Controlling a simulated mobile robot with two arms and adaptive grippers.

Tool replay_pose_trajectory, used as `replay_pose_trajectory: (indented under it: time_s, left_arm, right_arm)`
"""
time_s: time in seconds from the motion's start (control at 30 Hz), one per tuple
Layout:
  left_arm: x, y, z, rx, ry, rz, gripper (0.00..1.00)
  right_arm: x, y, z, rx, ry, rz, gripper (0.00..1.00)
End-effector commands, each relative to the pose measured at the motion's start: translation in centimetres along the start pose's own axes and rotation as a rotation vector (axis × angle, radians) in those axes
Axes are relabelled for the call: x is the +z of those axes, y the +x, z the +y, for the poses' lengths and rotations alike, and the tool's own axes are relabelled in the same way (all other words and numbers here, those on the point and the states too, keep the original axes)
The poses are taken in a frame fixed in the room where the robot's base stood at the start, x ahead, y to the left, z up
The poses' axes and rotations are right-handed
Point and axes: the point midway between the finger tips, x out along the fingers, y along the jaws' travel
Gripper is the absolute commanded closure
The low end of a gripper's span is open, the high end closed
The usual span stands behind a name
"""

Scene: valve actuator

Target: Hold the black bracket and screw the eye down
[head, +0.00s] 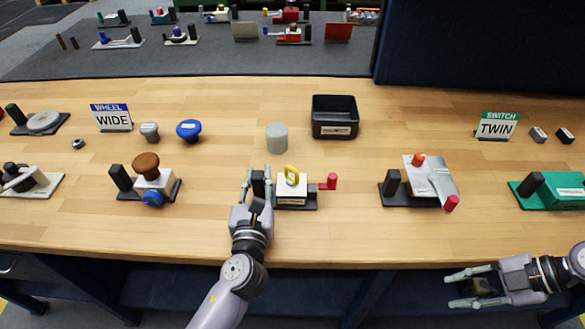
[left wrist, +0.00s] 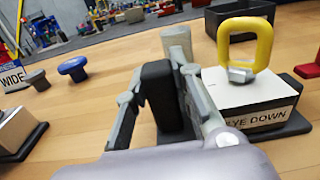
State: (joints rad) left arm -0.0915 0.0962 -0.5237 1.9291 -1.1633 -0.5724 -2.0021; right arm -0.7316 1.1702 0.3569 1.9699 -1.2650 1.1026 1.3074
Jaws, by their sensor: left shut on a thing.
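The black bracket (left wrist: 160,92) is an upright black block at the left end of a dark base plate. My left gripper (head: 258,180) has one finger on each side of it and is shut on it; it also shows in the left wrist view (left wrist: 158,85). Beside it on the same base is a white box labelled "EYE DOWN" (left wrist: 262,100). The yellow eye (head: 291,174) stands upright on top of the box, and a grey nut-like collar shows at its foot in the left wrist view. My right gripper (head: 468,287) is open and empty, in front of the bench's edge at the lower right.
A red handle (head: 329,182) sticks out right of the white box. A grey cylinder (head: 277,137) and a black bin (head: 335,117) stand behind. Another unit with a metal plate (head: 430,180) is to the right. Bare wood lies between the units and along the front edge.

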Motion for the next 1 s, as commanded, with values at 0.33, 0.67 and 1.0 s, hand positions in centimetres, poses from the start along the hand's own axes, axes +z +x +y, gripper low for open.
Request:
replay_pose_trajectory:
  time_s: [0.33, 0.67, 1.0]
  left_arm:
    - [-0.7, -0.2, -0.1, -0.001, 0.000, 0.014, 1.00]
    - [-0.7, -0.2, -0.1, -0.001, 0.000, 0.015, 1.00]
    - [-0.8, -0.2, -0.1, -0.001, 0.000, 0.015, 1.00]
  right_arm:
    - [-9.3, -0.3, 8.2, 0.459, -0.343, 0.302, 0.71]
    - [-14.9, -3.0, 17.9, 1.114, -0.595, 0.278, 0.71]
    - [-17.6, -3.7, 24.2, 1.446, -0.636, 0.064, 0.71]
